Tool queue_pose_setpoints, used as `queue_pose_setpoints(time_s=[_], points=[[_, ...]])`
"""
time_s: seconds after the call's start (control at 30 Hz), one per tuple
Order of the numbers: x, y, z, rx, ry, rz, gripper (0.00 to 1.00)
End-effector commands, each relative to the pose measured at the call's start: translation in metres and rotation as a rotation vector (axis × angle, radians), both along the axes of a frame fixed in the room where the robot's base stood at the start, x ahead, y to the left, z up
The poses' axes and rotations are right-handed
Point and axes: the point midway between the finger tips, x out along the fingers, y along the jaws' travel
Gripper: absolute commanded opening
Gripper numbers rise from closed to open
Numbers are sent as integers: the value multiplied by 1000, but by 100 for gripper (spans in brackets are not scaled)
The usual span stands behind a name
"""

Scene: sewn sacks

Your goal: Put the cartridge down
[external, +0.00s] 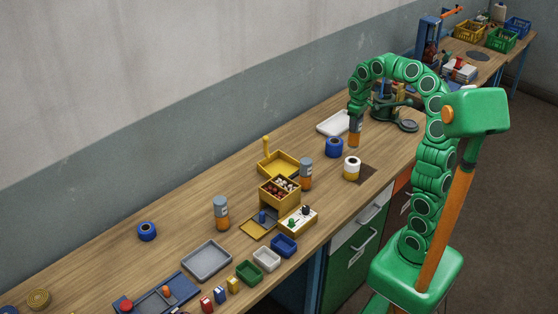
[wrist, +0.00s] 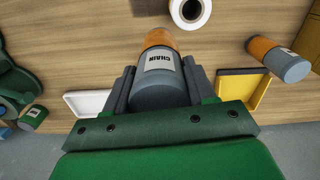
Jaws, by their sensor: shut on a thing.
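My gripper (external: 356,112) hangs down over the far part of the workbench, shut on a grey and orange cartridge (external: 355,133). The cartridge is upright, grey end up and orange end down. In the wrist view the cartridge (wrist: 160,76), labelled "CHAIN", sits between the two grey fingers. I cannot tell whether its lower end touches the bench. Two similar cartridges stand on the bench, one by the yellow drawer box (external: 306,174) and one further left (external: 221,213).
A blue roll (external: 334,147) and a white-and-yellow roll (external: 352,168) stand close to the held cartridge. A white tray (external: 333,122) lies behind it, and a yellow tray (external: 290,158) is to the left. Bare wood shows left of the yellow tray.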

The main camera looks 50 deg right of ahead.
Motion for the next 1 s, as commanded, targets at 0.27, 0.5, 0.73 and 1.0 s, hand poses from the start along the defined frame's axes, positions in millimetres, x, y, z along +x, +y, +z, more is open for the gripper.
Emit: queue_pose_setpoints(time_s=[0.27,0.5,0.73,1.0], points=[[-41,-33,12,-3,-8,31,11],[-41,-42,9,-5,-6,40,11],[-16,-54,-4,-4,-4,41,11],[13,-69,-19,-5,-3,39,11]])
